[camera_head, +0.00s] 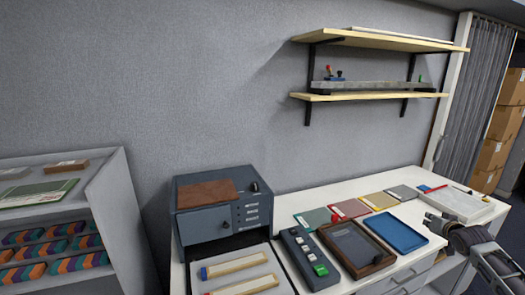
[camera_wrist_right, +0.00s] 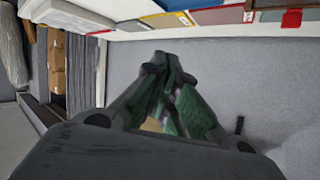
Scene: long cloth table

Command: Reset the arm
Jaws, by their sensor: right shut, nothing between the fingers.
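My right arm comes in at the lower right of the head view, with the right gripper (camera_head: 436,222) above the right part of the white table (camera_head: 300,203). In the right wrist view the gripper (camera_wrist_right: 162,62) has its two dark green-padded fingers drawn together at the tips. It is shut with nothing between the fingers. My left arm and left gripper are in neither view.
A blue tray (camera_head: 396,232), a brown-framed tray (camera_head: 355,248) and a button panel (camera_head: 309,258) lie left of the right gripper. A dark blue machine (camera_head: 222,212) stands further left. Wall shelves (camera_head: 375,97) hang above; a shelf unit (camera_head: 120,225) stands at far left.

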